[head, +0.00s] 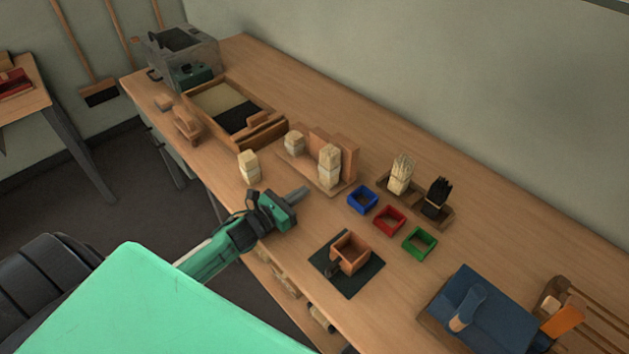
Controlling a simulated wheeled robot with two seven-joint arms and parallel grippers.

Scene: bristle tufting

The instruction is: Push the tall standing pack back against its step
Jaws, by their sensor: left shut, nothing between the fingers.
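The tall pale pack (329,167) stands upright on a wooden stepped holder (346,158). It is in front of the holder's right-hand, taller step; I cannot tell whether its back touches the step. A shorter pack (293,142) stands at the holder's left end. Another pale pack (248,166) stands on the bench, left of the holder. My left gripper (303,192) is shut and empty, in front of and below the tall pack in the picture, apart from it. My right gripper is out of view.
Blue (362,199), red (389,220) and green (419,241) small trays lie to the right. A wooden box (351,253) sits on a dark mat in front. A divided wooden tray (191,106) is at the left.

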